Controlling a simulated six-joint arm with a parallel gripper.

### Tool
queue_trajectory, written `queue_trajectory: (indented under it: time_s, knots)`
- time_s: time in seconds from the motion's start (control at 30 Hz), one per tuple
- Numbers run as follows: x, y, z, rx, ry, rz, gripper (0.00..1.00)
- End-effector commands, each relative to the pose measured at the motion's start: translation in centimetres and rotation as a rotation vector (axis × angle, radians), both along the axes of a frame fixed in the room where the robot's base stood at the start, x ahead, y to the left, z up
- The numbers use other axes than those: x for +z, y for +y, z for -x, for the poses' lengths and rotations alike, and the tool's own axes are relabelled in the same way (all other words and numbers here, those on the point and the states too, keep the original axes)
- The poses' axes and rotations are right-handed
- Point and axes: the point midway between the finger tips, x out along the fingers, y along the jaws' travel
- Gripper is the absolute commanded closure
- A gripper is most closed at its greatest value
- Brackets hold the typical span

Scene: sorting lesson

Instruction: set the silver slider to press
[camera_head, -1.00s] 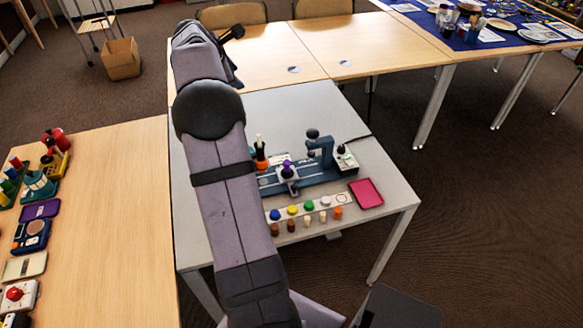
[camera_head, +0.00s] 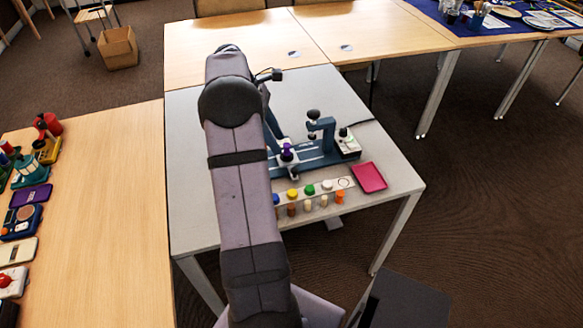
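A blue fixture (camera_head: 313,160) with a rail stands on the grey table. A silver slider (camera_head: 287,159) with a purple piece on top sits on the rail, left of the upright blue press (camera_head: 327,135). A dark knob tops the press. My arm comes up from the bottom and covers the left end of the fixture. My gripper is at the arm's far end, beyond the slider; its fingers cannot be made out, so its opening does not show.
A strip (camera_head: 312,196) with coloured caps and small pegs lies in front of the fixture. A pink tray (camera_head: 369,177) is to its right, and a box with a cable (camera_head: 348,143) adjoins the press. A wooden table (camera_head: 95,215) with several devices stands left.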

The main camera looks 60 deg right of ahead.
Motion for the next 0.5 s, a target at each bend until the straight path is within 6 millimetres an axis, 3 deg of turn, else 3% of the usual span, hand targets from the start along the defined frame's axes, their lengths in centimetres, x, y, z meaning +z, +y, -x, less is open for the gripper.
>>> queue_trajectory:
  time_s: [0.27,0.5]
  knots:
    - [-1.8,-0.3,0.7,0.002,0.001,0.0,0.63]
    - [-5.3,-0.8,2.1,0.001,0.002,-0.001,0.63]
